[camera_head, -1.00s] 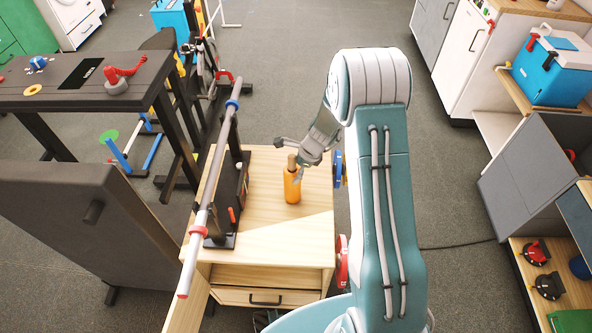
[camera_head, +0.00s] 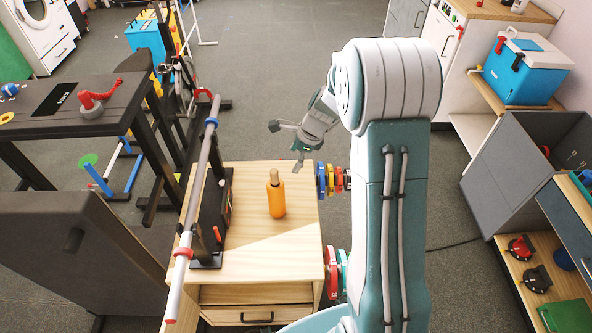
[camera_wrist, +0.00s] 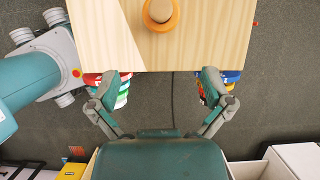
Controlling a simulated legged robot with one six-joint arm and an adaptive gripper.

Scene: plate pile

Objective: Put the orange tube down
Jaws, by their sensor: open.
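The orange tube (camera_head: 276,198) stands upright on the wooden cabinet top (camera_head: 262,258), with a tan wooden end sticking out of its top. In the wrist view the tube (camera_wrist: 160,14) shows from above at the top edge, partly cut off. My gripper (camera_head: 284,148) is open and empty, above and to the right of the tube in the head view, apart from it. In the wrist view my gripper (camera_wrist: 160,88) has its two fingers spread wide, short of the cabinet's edge, with nothing between them.
A grey bar (camera_head: 194,210) with a black stand runs along the cabinet's left side. Coloured discs (camera_head: 334,180) hang on its right side. A black table (camera_head: 70,110) is at left, a blue cooler (camera_head: 524,68) at right. The cabinet top around the tube is clear.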

